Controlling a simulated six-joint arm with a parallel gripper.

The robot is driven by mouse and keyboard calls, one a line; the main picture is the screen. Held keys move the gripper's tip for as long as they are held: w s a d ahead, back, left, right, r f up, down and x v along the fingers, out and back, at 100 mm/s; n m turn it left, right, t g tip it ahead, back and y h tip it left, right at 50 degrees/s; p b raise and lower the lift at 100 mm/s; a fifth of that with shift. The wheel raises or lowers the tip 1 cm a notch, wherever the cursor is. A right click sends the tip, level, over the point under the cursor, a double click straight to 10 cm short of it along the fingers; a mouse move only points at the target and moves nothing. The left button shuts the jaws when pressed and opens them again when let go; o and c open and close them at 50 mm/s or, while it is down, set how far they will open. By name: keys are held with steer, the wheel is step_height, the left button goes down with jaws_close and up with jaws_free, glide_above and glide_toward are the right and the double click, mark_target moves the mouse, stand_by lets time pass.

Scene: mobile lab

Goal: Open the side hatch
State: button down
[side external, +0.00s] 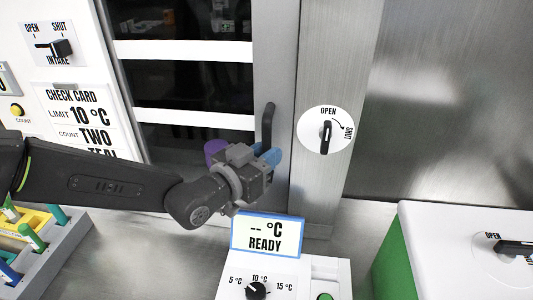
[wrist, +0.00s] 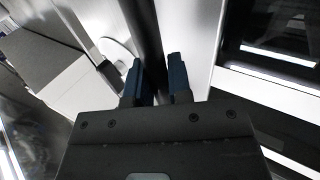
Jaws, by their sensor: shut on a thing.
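The side hatch is a dark glass door with a grey frame (side external: 273,30), in the upper middle of the side external view. It looks to lie against the post on its right, with no clear gap showing. Its upright black handle (side external: 267,122) is on the frame's right part, its lower end hidden by my gripper. My gripper (side external: 266,157) is at the handle's lower part. In the wrist view, the blue fingers of my gripper (wrist: 157,80) are on either side of the dark handle (wrist: 145,28). A round latch dial (side external: 311,134) on the post has its black knob upright, in line with OPEN.
A controller box with a lit READY display (side external: 265,236) stands just below my gripper. A white and green box (side external: 445,240) is at the lower right. A rack with coloured tubes (side external: 45,240) is at the lower left. A check card (side external: 75,115) is on the left panel.

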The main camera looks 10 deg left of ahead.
steer(key=a, duration=2.4)
steer(key=shift+a, duration=0.4)
steer(key=c, duration=1.1)
jaws_free()
steer(key=v, duration=1.3)
steer(key=shift+s+a, duration=0.2)
steer(key=shift+s, duration=0.15)
